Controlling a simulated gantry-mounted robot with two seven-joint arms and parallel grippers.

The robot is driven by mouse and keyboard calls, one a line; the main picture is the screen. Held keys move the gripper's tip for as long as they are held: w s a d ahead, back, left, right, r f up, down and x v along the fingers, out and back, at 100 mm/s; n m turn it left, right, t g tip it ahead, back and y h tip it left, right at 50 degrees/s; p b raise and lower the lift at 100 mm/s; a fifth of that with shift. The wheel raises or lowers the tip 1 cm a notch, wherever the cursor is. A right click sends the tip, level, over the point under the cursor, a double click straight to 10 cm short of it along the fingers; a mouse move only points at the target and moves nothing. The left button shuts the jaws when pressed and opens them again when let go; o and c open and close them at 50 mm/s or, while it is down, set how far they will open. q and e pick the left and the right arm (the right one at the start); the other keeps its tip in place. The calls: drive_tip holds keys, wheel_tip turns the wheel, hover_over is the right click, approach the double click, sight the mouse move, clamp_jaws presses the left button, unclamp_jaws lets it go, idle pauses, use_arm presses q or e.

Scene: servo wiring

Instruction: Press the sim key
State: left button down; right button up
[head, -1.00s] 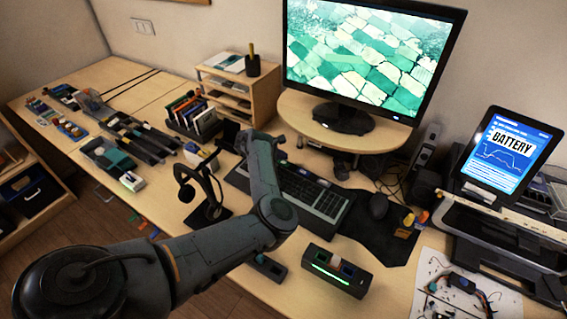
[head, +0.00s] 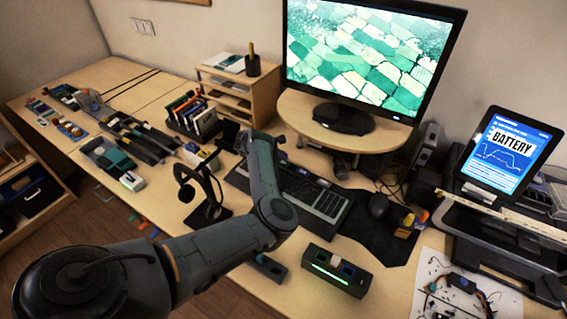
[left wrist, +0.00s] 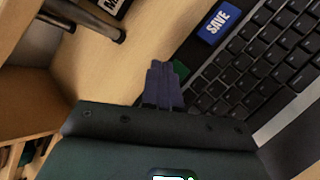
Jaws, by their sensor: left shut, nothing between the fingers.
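The black keyboard (head: 312,195) lies in front of the monitor. In the left wrist view its keys (left wrist: 265,55) fill the right side. A blue key marked SAVE (left wrist: 213,25) sits along its edge. A green key (left wrist: 180,69) is partly hidden right behind my left fingertips; its label cannot be read, and I cannot tell whether the fingers touch it. No readable sim label shows. My left gripper (left wrist: 160,84) is shut and empty, pointing at the keyboard's edge. In the head view my left arm hides its fingers. My right gripper is not in view.
A headset on its stand (head: 207,195) is left of my forearm. A small wooden shelf (head: 243,88) and the monitor stand (head: 350,138) are behind the keyboard. A mouse (head: 379,206) lies to its right. A dark box with a green light (head: 336,270) is in front.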

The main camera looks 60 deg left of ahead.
sight(282, 164)
use_arm(q)
drive_tip(key=shift+f, duration=0.2)
drive_tip(key=shift+f+b, duration=0.25)
drive_tip(key=shift+b, duration=0.05)
idle(0.3)
drive_tip(key=shift+f, duration=0.35)
idle(0.4)
idle(0.4)
drive_tip(key=shift+r+p, duration=0.55)
drive_tip(key=shift+r, duration=0.25)
drive_tip(key=shift+r, duration=0.1)
wheel_tip(282, 164, up, 5)
drive_tip(key=p, duration=0.4)
drive_tip(key=shift+p, duration=0.3)
